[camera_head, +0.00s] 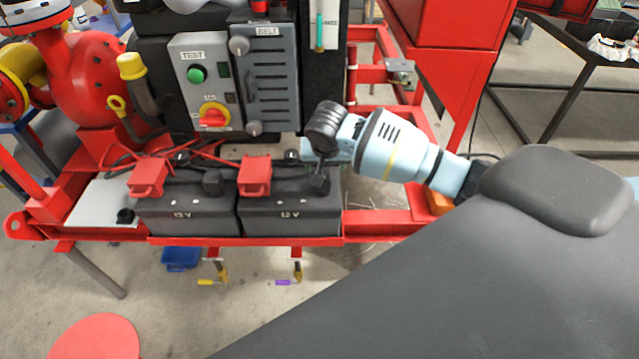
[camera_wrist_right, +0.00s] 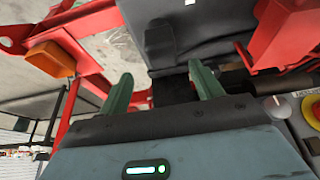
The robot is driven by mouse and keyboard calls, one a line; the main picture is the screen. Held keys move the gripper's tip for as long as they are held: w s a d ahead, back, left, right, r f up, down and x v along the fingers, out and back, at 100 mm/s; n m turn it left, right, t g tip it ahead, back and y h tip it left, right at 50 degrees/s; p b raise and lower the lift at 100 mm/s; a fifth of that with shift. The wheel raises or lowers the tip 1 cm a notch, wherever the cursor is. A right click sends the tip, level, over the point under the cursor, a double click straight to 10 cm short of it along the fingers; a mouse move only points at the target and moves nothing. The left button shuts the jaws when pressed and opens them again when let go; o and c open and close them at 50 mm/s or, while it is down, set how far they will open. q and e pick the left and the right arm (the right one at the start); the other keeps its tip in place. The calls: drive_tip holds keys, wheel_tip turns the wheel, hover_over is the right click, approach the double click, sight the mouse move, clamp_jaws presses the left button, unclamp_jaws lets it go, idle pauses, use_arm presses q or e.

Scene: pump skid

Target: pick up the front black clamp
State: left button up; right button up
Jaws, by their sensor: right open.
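Two black clamps sit on the two dark batteries. One black clamp (camera_head: 320,184) is on the right battery (camera_head: 290,217), close below my right gripper; the other black clamp (camera_head: 212,183) is on the left battery (camera_head: 188,219). I cannot tell which one is called front. My right gripper (camera_wrist_right: 162,85) is open, with its two green fingers apart and a black clamp (camera_wrist_right: 160,40) showing just beyond and between them. I see no contact. In the head view its fingers are mostly hidden behind my wrist. My left gripper is not in view.
Red clamps (camera_head: 147,177) (camera_head: 254,175) sit on the batteries beside the black ones. A red skid rail (camera_head: 250,241) runs along the batteries' near side. The grey control panel (camera_head: 205,85) stands behind them. An orange block (camera_wrist_right: 50,58) sits on the red frame.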

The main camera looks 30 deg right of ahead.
drive_tip(key=shift+x, duration=0.95)
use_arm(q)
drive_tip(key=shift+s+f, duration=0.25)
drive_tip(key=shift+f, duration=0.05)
use_arm(e)
drive_tip(key=shift+w+f, duration=0.15)
drive_tip(key=shift+f, duration=0.25)
drive_tip(key=x, duration=0.2)
drive_tip(key=b+x, duration=0.1)
drive_tip(key=x, duration=0.1)
drive_tip(key=shift+a+f, duration=0.15)
drive_tip(key=shift+f, duration=0.15)
drive_tip(key=shift+w+f, duration=0.15)
drive_tip(key=shift+w, duration=0.05)
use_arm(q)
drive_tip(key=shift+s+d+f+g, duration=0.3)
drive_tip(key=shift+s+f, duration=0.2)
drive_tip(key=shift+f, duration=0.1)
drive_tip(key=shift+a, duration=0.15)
use_arm(e)
drive_tip(key=c, duration=1.2)
drive_tip(key=shift+c, duration=0.2)
